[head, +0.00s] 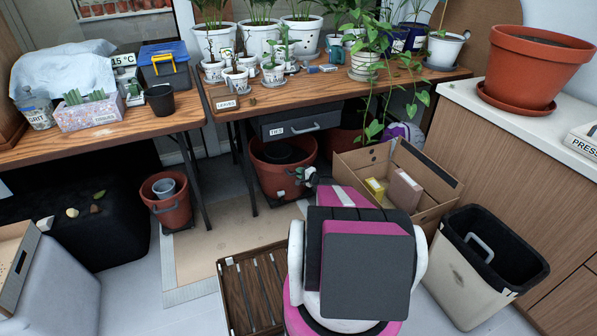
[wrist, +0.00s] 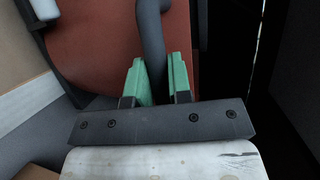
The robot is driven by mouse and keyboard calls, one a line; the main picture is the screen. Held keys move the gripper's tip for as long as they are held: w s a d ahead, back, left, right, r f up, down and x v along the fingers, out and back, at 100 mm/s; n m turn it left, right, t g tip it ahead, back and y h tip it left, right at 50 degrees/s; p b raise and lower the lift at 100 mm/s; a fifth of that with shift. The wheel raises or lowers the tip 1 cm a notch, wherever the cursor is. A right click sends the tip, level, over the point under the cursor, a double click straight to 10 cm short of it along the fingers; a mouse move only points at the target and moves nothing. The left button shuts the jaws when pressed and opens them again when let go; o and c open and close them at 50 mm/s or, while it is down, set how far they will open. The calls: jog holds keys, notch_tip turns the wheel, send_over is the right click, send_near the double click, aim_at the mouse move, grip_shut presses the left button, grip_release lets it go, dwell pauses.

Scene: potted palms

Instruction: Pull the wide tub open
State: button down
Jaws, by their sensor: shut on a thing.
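The wide tub (head: 272,185) is a round terracotta-coloured tub with a dark inside. It stands on the floor under the right-hand wooden table, below a dark drawer. My gripper (head: 303,174) is at the tub's front right side, partly hidden by my own arm. In the wrist view, the green fingertips of my gripper (wrist: 160,78) are on both sides of a dark grey upright bar, the tub's handle (wrist: 152,30). They are closed on it. The tub's terracotta wall (wrist: 95,50) fills much of the area behind the fingers.
A cardboard box (head: 350,165) with small boxes inside stands right of the tub. A black-lined bin (head: 455,275) is further right. A slatted wooden crate (head: 240,308) lies in front. A smaller terracotta bucket (head: 173,213) stands left. Pale floor board (head: 215,250) lies clear between.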

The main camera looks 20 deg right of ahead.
jog(key=s, duration=1.5)
jog(key=shift+s+d, duration=0.25)
jog(key=shift+d, duration=0.05)
jog(key=c, duration=1.1)
grip_release()
jog(key=shift+o, duration=0.2)
